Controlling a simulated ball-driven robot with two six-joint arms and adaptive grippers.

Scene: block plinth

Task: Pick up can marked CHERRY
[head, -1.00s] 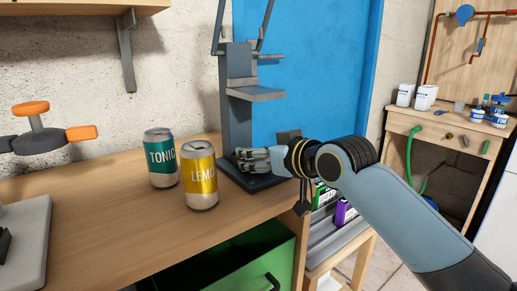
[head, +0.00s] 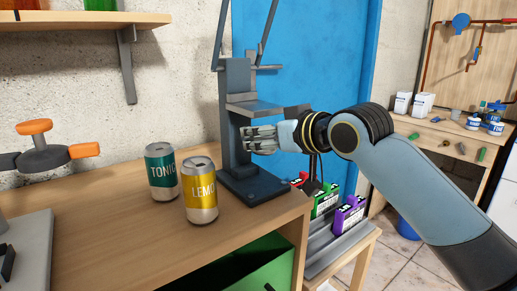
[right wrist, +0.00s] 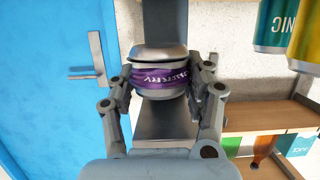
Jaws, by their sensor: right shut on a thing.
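The can marked CHERRY (right wrist: 158,80) has a purple band and silver ends, and its lettering appears upside down in the right wrist view. My right gripper (right wrist: 166,84) is shut on it, with fingers on both sides. In the head view the right gripper (head: 258,139) is raised above the base of a dark stand, in front of its column. The can is hidden there by the fingers. My left gripper is not in view.
A yellow can marked LEMO (head: 200,198) and a teal TONIC can (head: 161,172) stand on the wooden bench (head: 110,225) left of the gripper. The dark stand (head: 232,150) has a platform (head: 256,109) just above the gripper. A blue door (head: 300,50) is behind.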

